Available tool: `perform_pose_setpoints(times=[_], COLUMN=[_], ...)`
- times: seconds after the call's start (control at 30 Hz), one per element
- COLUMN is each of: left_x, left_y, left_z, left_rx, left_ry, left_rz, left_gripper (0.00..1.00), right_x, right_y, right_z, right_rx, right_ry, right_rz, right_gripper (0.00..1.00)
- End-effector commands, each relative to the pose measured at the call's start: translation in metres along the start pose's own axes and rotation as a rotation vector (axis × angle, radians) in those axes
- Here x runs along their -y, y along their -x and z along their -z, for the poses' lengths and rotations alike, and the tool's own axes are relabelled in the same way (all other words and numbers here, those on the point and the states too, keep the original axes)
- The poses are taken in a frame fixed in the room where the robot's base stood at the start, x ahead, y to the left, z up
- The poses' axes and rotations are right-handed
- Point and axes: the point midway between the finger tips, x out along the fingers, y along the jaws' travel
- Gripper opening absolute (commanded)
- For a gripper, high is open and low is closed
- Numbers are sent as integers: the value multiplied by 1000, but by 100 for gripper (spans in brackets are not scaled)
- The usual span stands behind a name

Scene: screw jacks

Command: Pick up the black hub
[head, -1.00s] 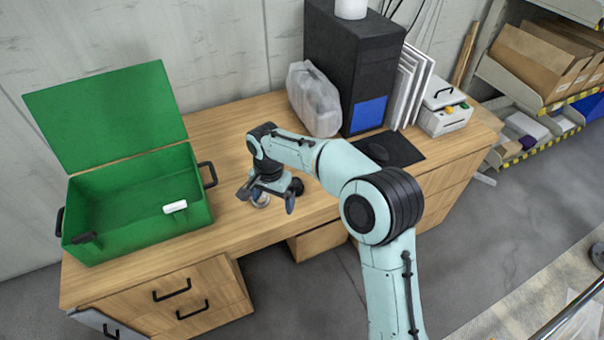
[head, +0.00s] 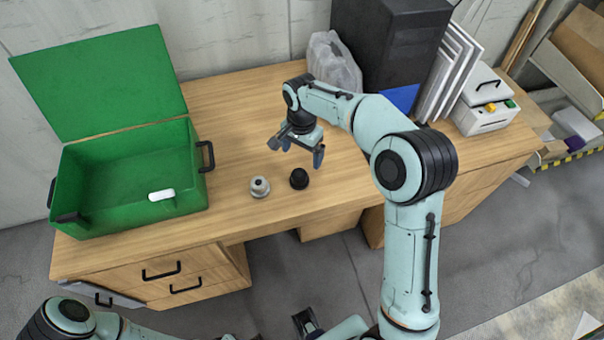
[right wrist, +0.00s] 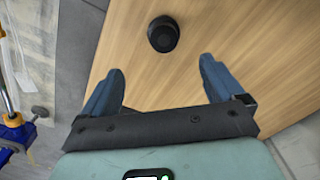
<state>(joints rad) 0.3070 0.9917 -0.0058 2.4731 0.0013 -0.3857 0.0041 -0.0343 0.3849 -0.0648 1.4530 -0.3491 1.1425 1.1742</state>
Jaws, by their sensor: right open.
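The black hub (head: 299,179) is a small dark round part on the wooden desk, near its front edge. It also shows in the right wrist view (right wrist: 163,35), just beyond the fingertips and between their lines. My right gripper (head: 296,152) is open and empty, behind and above the hub in the head view. Its two blue fingers are spread in the right wrist view (right wrist: 162,68), and nothing is between them. Part of my left arm shows at the bottom of the head view; I cannot make out its jaws.
A grey-silver round part (head: 260,187) stands just left of the hub. An open green box (head: 180,204) with a white piece (head: 161,195) inside is at left. A bagged object (head: 333,62), a black computer tower (head: 385,50) and a white box (head: 484,108) stand behind or right.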

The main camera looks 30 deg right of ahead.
Motion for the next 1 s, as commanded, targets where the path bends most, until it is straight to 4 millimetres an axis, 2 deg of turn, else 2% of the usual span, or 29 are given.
perform_pose_setpoints(times=[0.1, 0.3, 0.53, 0.8, 1.0], left_x=[2, 3, 3, 2, 2], left_y=[-4, -6, -6, -6, -6], left_z=[-1, -1, -1, -1, -1], left_rx=[2, 3, 3, 2, 2], left_ry=[1, 1, 1, 1, 1], left_rz=[1, 1, 1, 1, 1], left_gripper=[43, 43, 43, 43, 43], right_x=[-1, -1, 2, 7, 8], right_y=[-28, -59, -75, -113, -119], right_z=[-1, 0, -1, -2, -2], right_rx=[3, 2, 2, 1, 1], right_ry=[0, -1, 0, -1, 0], right_rz=[-6, -4, -4, -3, -1], right_gripper=[95, 95, 95, 95, 95])
